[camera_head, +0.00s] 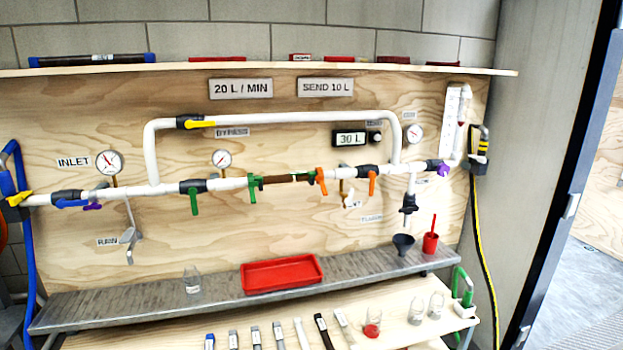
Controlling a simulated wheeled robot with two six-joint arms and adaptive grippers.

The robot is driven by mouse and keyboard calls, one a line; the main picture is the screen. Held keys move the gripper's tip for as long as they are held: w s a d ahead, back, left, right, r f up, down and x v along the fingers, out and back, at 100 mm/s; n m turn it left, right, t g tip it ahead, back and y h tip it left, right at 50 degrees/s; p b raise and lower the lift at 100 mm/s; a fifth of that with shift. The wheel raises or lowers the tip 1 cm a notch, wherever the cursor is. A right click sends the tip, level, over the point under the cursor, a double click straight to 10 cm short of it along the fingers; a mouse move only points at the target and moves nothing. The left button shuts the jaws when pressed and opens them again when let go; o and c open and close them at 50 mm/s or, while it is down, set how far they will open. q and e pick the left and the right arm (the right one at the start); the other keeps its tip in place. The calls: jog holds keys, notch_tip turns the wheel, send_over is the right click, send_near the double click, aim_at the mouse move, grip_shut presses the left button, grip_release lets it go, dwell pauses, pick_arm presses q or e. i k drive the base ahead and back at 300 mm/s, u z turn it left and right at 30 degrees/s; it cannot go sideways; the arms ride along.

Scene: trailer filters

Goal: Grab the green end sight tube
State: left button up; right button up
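A short brown see-through-looking tube (279,179) sits in line in the white pipe at the middle of the board. A green fitting (253,188) is at its left end, with a small green mark near its right part, and an orange fitting (321,181) is at its right end. It appears to be the sight tube, but I cannot tell for sure. A dark tube with blue ends (92,60) lies on the top shelf. Neither of my grippers is in view.
A shelf (230,72) with several red items runs above the board. A grey ledge (120,304) below holds a red tray (282,287), a glass jar (192,280), a dark funnel (403,243) and a red cup (430,242). Tools and jars lie on the wooden bench in front.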

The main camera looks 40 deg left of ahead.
aim_at(298, 177)
jog(key=z, duration=0.35)
jog(key=i, duration=1.25)
jog(key=u, duration=0.4)
jog(key=i, duration=0.85)
jog(key=u, duration=0.75)
